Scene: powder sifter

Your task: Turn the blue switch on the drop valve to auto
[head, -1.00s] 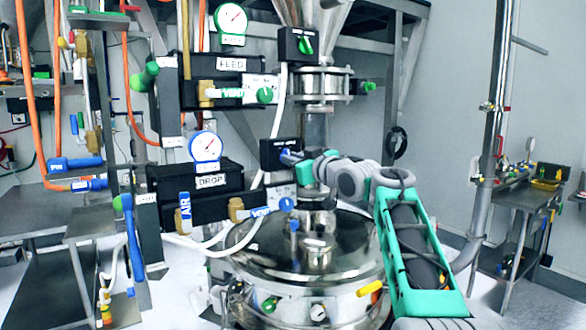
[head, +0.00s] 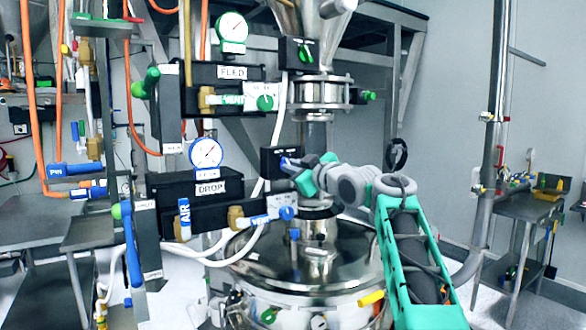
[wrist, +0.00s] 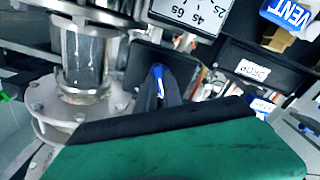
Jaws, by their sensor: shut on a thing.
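The drop valve's blue switch (wrist: 157,76) sits on a dark box (wrist: 140,62) and shows in the wrist view just at the dark fingertips of my gripper. The same switch shows as a small blue patch in the head view (head: 286,162), on the black box (head: 270,160) right of the DROP label (head: 210,188). My gripper (head: 294,165) reaches in from the right and is shut on the switch. The fingers hide much of the switch and box face, so I cannot tell which position it points to.
The FEED box (head: 233,73) with its green knobs is above. The blue-handled AIR lever (head: 184,219) and VENT lever (head: 262,219) are below left. The steel vessel lid (head: 265,260) lies under my arm, and a glass tube (wrist: 84,62) stands close beside my gripper.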

